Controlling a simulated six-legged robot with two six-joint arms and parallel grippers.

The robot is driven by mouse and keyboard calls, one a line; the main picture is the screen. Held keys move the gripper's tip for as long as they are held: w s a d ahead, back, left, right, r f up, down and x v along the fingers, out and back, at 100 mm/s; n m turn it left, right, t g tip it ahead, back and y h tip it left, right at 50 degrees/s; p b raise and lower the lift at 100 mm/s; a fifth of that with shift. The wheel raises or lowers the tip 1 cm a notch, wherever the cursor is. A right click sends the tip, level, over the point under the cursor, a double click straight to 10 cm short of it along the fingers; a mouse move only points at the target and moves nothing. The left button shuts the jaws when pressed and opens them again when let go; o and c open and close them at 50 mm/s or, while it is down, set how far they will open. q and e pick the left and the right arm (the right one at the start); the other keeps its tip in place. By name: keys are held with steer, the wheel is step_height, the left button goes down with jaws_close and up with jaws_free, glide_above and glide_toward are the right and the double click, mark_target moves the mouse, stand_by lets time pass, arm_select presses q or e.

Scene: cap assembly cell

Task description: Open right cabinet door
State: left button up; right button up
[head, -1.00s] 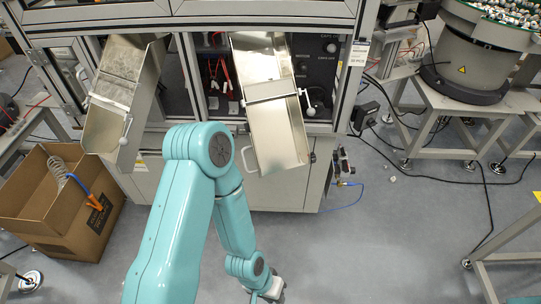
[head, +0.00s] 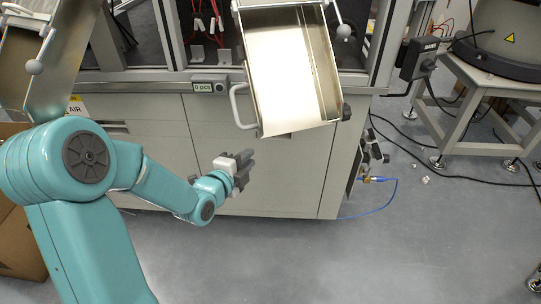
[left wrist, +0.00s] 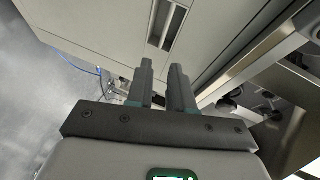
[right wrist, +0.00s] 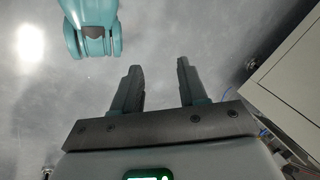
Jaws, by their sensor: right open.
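The right cabinet door (head: 285,180) is a light grey panel low on the machine, and it looks closed. Its upper part is hidden behind the metal chute. My left gripper (head: 244,167) is in front of this door, below the chute. In the left wrist view my left gripper (left wrist: 160,65) is partly open and empty, with a gap between its fingers. A recessed slot handle (left wrist: 166,24) shows on a grey cabinet panel (left wrist: 100,22) beyond the fingertips, apart from them. My right gripper (right wrist: 159,66) is open and empty above the floor, and shows only in the right wrist view.
The metal chute (head: 285,70) with a white handle (head: 238,105) overhangs the door. A second chute (head: 65,75) is at the left. A blue cable (head: 370,212) and small fittings stick out at the cabinet's right side. The floor (head: 300,265) in front is clear.

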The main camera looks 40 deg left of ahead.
arm_select(q)
steer(key=a+r+b+x, duration=0.1)
steer(key=b+x, duration=0.3)
steer(key=x, duration=1.2)
steer(key=shift+m+t, duration=0.3)
steer(key=shift+m, duration=0.1)
arm_select(e)
steer(key=shift+t, duration=0.6)
steer(key=w+f, duration=0.2)
steer(key=f, duration=0.1)
steer(key=w+f, duration=0.1)
steer(key=f, duration=0.1)
steer(key=shift+d, duration=0.35)
arm_select(q)
jaws_close()
